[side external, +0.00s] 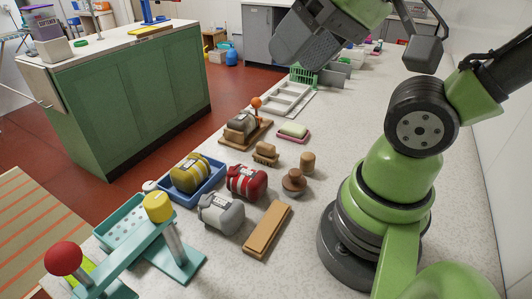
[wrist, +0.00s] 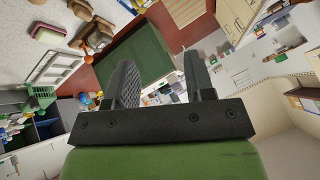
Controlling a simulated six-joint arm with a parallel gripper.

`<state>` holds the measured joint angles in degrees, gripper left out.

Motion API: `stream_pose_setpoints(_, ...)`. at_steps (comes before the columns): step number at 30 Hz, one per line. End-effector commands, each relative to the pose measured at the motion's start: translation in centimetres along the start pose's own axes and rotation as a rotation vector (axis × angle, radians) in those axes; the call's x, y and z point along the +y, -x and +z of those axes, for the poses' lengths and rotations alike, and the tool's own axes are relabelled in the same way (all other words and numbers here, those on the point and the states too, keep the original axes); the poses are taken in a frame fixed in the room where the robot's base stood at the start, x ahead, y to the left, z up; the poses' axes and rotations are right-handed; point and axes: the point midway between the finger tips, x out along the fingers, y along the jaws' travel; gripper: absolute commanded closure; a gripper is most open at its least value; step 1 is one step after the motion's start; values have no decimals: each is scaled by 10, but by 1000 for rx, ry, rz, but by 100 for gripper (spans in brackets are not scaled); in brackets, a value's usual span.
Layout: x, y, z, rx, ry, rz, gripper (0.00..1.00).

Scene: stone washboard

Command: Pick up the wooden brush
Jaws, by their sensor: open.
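The wooden brush (side external: 266,153) is a small tan block with bristles. It lies on the pale speckled counter (side external: 330,215), left of and below a pink soap dish with a pale green bar. In the wrist view, a tan piece at the upper left edge (wrist: 81,9) appears to be the same brush, partly cut off. My gripper (wrist: 159,68) is open, with nothing between its two dark fingers. It is raised at the far part of the counter, well away from the brush, and points out over the room.
Around the brush are the soap dish (side external: 293,132), a wooden board with a grey bundle (side external: 241,126), a wooden cylinder (side external: 308,162) and a brown round-knobbed piece (side external: 294,182). Red (side external: 246,182) and grey (side external: 220,213) bundles lie nearer. A white divided tray (side external: 287,98) lies beyond.

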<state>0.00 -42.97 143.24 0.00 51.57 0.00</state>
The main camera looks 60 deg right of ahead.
Motion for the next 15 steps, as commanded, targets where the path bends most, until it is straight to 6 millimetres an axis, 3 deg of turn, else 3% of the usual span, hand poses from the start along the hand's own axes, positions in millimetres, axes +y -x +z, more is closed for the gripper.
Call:
stream_pose_setpoints(1, 0, 0, 0, 0, 0, 0, 39)
stream_pose_setpoints(2, 0, 0, 0, 0, 0, 0, 32)
stream_pose_setpoints(11, 0, -1, -2, -3, 2, 5, 32)
stream_pose_setpoints(15, 4, -12, -16, -37, 25, 53, 32)
